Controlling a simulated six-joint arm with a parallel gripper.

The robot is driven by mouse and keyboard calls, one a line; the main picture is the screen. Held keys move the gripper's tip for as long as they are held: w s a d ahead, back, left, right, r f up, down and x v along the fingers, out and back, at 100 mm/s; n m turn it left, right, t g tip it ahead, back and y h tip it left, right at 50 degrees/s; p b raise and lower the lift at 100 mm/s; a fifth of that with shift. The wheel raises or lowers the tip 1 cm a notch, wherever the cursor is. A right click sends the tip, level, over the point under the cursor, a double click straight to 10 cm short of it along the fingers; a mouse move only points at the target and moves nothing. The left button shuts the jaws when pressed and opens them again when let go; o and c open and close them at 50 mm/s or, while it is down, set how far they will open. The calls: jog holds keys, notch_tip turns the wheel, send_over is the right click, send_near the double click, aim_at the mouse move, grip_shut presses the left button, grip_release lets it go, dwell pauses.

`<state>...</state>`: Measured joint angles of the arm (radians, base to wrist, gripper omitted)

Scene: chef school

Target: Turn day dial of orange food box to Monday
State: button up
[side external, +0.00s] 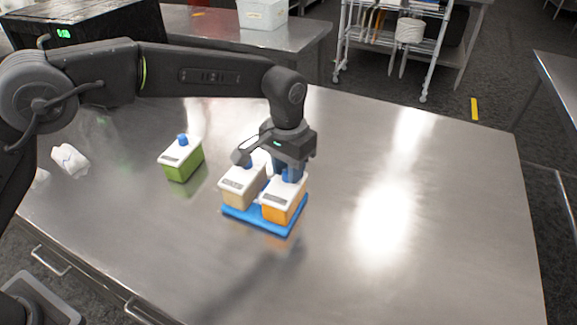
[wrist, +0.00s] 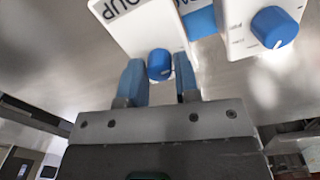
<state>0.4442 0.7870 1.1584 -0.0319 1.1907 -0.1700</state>
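The orange food box (side external: 285,208) has a white lid and stands at the right front on a blue tray (side external: 246,219). My gripper (side external: 289,172) points down over the rear of its lid, hiding its dial in the side view. In the wrist view my two blue fingers (wrist: 160,82) are apart, one on each side of a round blue dial (wrist: 160,66) with a small white mark. Contact with the dial is not clear. The lid there carries dark letters ending in "OUP"; the day setting is not readable.
A beige box (side external: 242,186) with a white lid stands close beside the orange one on the tray. A second blue dial (wrist: 273,27) shows in the wrist view. A green box (side external: 181,161) stands to the left. The steel table is clear at right.

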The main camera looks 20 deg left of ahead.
grip_shut()
jog(key=m, duration=0.3)
jog(key=shift+m, duration=0.4)
jog(key=shift+d+m, duration=0.1)
jog(key=shift+m, duration=1.9)
jog(key=shift+o, duration=2.1)
grip_release()
